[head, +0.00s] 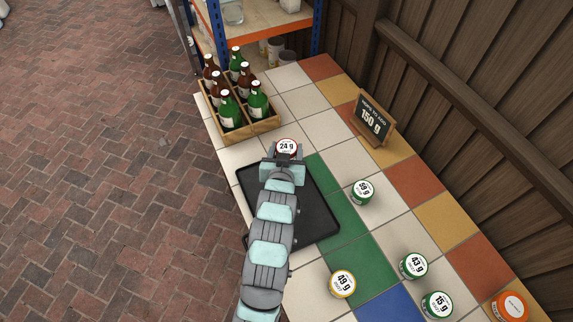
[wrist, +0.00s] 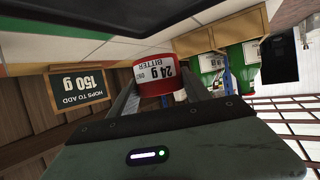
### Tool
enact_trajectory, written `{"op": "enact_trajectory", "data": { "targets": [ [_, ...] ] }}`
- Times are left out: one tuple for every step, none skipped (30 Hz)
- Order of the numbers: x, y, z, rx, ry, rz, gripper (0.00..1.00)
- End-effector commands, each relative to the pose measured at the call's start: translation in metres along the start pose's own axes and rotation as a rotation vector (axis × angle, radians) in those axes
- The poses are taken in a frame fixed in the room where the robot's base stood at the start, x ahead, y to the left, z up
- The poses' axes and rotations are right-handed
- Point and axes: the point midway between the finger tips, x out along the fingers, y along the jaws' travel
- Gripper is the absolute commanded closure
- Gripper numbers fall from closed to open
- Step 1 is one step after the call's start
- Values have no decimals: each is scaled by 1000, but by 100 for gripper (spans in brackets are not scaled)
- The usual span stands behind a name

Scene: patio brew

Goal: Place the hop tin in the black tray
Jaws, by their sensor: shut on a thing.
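My gripper (head: 285,156) is shut on a red hop tin (head: 287,146) marked 24 g. In the wrist view, the same tin (wrist: 155,78) reads "24 g BITTER" upside down between the two fingers (wrist: 160,96). The black tray (head: 318,215) lies flat on the tiled counter under my arm, which hides much of it. The tin appears at the tray's far end in the head view; its height above the counter is hard to tell. Other tins stand right of the tray: 59 g (head: 363,192), 49 g (head: 343,284), 43 g (head: 413,266) and 15 g (head: 437,304).
A wooden crate of green and brown bottles (head: 238,105) stands just beyond the tray. A chalkboard (head: 372,118) reads 150 g, and "HOPS TO ADD" in the wrist view (wrist: 78,88). An orange-lidded tin (head: 510,307) sits at lower right. A wooden fence (head: 480,100) borders the counter.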

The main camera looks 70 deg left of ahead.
Motion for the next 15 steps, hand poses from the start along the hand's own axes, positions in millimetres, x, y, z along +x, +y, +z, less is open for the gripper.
{"op": "enact_trajectory", "data": {
  "targets": [
    [4,0,12,0,-5,0,84],
    [6,0,16,0,-6,0,84],
    [8,0,20,0,-6,0,84],
    [9,0,22,0,-4,0,84],
    [9,0,22,0,-3,0,84],
    [10,0,24,0,-1,0,84],
    [10,0,24,0,0,0,84],
    [11,0,26,0,1,0,84],
    [12,0,29,0,1,0,84],
    [13,0,32,0,1,0,84],
    [15,0,36,0,0,0,84],
    [18,0,43,0,-2,0,84],
    [20,0,48,0,-4,0,84],
    [22,0,52,0,-4,0,84],
    [24,0,57,0,-3,0,84]
  ]
}}
